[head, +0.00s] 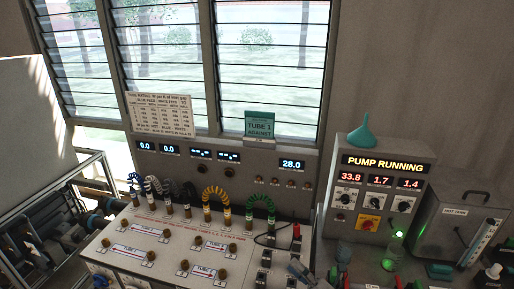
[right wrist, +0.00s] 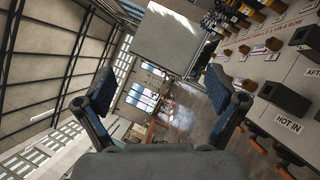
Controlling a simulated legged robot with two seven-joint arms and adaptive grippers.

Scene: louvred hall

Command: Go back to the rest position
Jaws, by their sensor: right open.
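My right gripper (right wrist: 160,80) is open in the right wrist view, its two dark padded fingers spread wide with nothing between them. In the head view a small part of my right gripper (head: 299,269) shows low at the bottom edge, close to the right end of the white tube panel (head: 135,233). The panel also shows at the right of the wrist view (right wrist: 285,75), beside the fingers, with a "HOT IN" label and dark blocks. I cannot tell the exact gap. My left gripper is not in view.
Coloured coiled hoses, the green one (head: 262,203) among them, stand on the panel. A pump unit (head: 378,180) reading "PUMP RUNNING" with a teal funnel (head: 362,133) on top stands right. A grey hot tank (head: 455,232) is further right. Louvred windows (head: 270,60) are behind.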

